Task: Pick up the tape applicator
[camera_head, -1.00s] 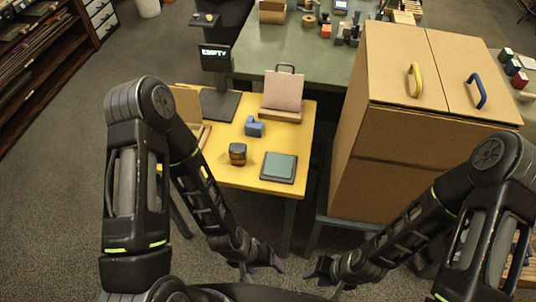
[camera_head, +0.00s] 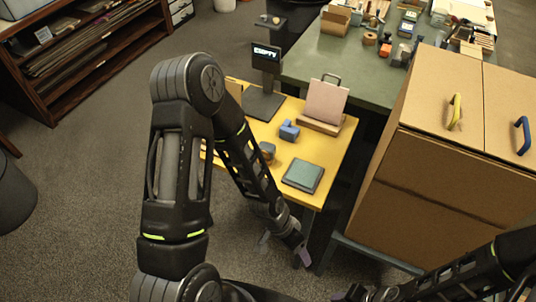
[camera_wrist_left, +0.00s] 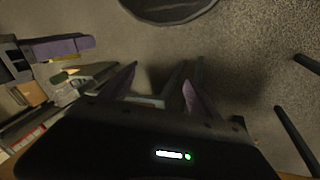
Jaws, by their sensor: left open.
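A small blue object (camera_head: 289,131) on the yellow table (camera_head: 328,165) may be the tape applicator, but its shape is too small to be sure. My left gripper (camera_head: 284,250) is open and empty, low in front of the yellow table's front edge and well apart from the blue object. Its two purple-grey fingers show spread in the left wrist view (camera_wrist_left: 160,92), with nothing clearly held between them. My right gripper (camera_head: 352,294) is at the bottom edge, mostly cut off, and its jaws cannot be made out.
The yellow table also bears a dark green pad (camera_head: 303,176), a brown round object (camera_head: 267,152) partly behind my left arm, an upright board (camera_head: 325,101) and a display stand (camera_head: 265,85). A cardboard cabinet (camera_head: 420,180) stands right. A green table (camera_head: 345,82) with several items lies behind.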

